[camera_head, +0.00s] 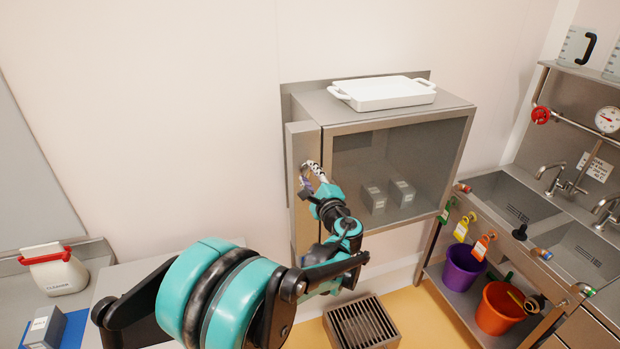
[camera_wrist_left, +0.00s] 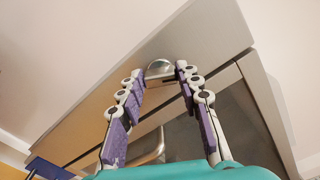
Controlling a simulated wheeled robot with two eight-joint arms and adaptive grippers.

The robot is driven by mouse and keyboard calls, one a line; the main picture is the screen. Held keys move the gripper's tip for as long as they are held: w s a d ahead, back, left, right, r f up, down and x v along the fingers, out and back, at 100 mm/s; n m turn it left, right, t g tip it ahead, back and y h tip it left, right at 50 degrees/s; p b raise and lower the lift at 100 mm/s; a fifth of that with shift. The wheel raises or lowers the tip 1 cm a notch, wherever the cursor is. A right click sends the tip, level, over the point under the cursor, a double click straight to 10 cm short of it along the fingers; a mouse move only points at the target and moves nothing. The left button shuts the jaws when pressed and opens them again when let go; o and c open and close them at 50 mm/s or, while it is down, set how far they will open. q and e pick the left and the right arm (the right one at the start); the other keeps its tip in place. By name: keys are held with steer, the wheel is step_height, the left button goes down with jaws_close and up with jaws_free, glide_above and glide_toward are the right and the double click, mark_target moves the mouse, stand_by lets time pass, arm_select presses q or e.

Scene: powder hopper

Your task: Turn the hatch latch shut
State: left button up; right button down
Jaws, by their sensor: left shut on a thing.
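A steel wall cabinet (camera_head: 400,118) with a see-through front hangs on the wall, with a narrow steel hatch panel (camera_head: 303,225) at its left. My left gripper (camera_head: 310,178) reaches up to this panel, its fingers partly hidden behind my wrist in the head view. In the left wrist view, the fingertips (camera_wrist_left: 166,72) close around a small rounded metal piece, which looks like the latch (camera_wrist_left: 158,68). A curved metal bar (camera_wrist_left: 152,152) shows lower between the fingers. I cannot tell the latch's exact turn angle. My right gripper is out of view.
A white tray (camera_head: 383,92) sits on top of the cabinet, and two small boxes (camera_head: 402,192) show inside. A floor grate (camera_head: 362,325) lies below. A sink bench (camera_head: 510,203) with purple (camera_head: 462,270) and orange (camera_head: 497,312) buckets stands at right.

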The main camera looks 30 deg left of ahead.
arm_select(q)
steer(key=n+b, duration=0.1)
steer(key=n, duration=0.4)
steer(key=shift+f, duration=0.15)
stand_by(0.4)
steer(key=o, duration=1.2)
steer(key=shift+c, duration=0.2)
steer(key=v, duration=1.2)
steer(key=shift+s+a+f+n, duration=0.1)
steer(key=shift+s+n, duration=0.05)
steer(key=shift+n, duration=0.15)
